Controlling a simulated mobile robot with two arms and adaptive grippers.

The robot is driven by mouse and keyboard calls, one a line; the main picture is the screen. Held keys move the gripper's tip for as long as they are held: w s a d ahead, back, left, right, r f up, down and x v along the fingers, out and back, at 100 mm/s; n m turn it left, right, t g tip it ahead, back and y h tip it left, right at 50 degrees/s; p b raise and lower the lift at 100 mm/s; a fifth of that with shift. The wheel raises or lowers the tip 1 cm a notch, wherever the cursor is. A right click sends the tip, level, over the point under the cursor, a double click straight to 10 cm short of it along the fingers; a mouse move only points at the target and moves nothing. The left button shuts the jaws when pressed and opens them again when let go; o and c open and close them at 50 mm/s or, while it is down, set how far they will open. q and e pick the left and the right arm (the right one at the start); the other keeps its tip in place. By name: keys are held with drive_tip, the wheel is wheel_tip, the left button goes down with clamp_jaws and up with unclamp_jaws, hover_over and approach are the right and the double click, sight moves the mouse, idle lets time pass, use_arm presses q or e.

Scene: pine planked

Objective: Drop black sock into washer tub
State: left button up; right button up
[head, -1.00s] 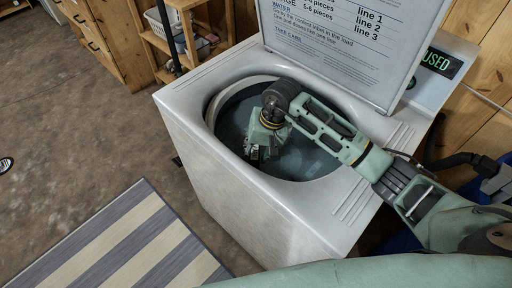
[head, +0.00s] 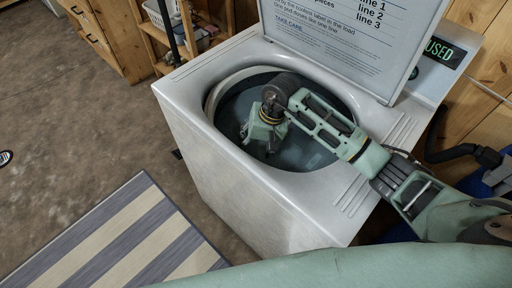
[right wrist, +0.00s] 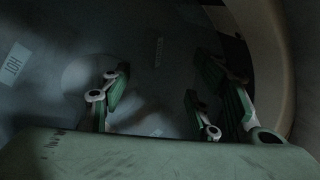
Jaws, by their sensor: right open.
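The white top-loading washer (head: 240,185) stands with its lid (head: 350,40) up. Its round tub (head: 232,108) is open and dark grey-blue inside. My right gripper (head: 258,145) reaches down into the tub opening, near its left side. In the right wrist view the gripper (right wrist: 155,105) shows its green fingers spread apart with nothing between them. Below them is the dark tub floor with a few pale labels. I cannot make out the black sock in the head or right wrist view. My left gripper is not in view.
A striped rug (head: 135,240) lies on the brown floor at the lower left. A wooden shelf (head: 170,45) with a white basket (head: 160,14) stands behind the washer. A wooden cabinet (head: 105,40) is at the back left.

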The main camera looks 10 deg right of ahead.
drive_tip(key=v, duration=1.2)
idle(0.3)
